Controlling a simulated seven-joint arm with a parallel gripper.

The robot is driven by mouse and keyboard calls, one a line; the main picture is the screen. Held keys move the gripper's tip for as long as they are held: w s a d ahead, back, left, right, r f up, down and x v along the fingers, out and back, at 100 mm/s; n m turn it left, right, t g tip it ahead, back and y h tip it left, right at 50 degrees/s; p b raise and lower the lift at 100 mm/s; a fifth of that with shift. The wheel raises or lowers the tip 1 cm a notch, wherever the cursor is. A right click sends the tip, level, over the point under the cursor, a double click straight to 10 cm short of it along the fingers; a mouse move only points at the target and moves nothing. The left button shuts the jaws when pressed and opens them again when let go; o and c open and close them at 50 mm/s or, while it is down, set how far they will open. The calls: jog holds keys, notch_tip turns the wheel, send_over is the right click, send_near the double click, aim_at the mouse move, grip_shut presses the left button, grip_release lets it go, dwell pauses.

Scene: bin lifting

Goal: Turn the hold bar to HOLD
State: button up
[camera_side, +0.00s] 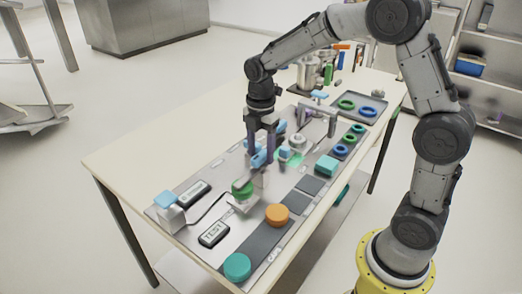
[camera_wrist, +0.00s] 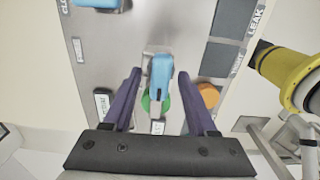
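A light-blue bar (camera_wrist: 160,78) lies lengthwise in the middle of the wrist view, on a pale mount. I take it to be the hold bar, but no HOLD mark can be read. In the side view, a blue part (camera_side: 258,160) shows low at my fingers. My gripper (camera_wrist: 160,72) points down with its two purple fingers apart, one on each side of the blue bar, with gaps on both sides. It also shows in the side view (camera_side: 261,152) above the panel. A green round part (camera_wrist: 146,103) lies below the bar, partly hidden by it.
The grey panel (camera_side: 225,222) carries a TEST plate (camera_side: 214,233), an orange knob (camera_side: 277,215), a teal knob (camera_side: 237,267) and another blue-topped part (camera_side: 165,199). A grey bridge-like frame (camera_side: 318,118) and a tray with rings (camera_side: 358,106) stand farther back.

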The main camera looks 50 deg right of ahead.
notch_tip(320, 180, up, 14)
dwell(0.8)
jog(key=s+a+r+m+t, duration=0.1)
jog(key=s+r+m+t, duration=0.15)
jog(key=s, duration=0.45)
jog(key=s+a+r+m+t, duration=0.1)
jog(key=s+r, duration=0.2)
jog(key=s, duration=0.4)
jog(key=s+f+m+t, duration=0.2)
jog(key=s+f+m, duration=0.6)
jog(key=m, duration=0.6)
jog(key=shift+s+a+f+m, duration=0.25)
jog(key=shift+s+f+m, duration=0.1)
jog(key=shift+f, duration=0.2)
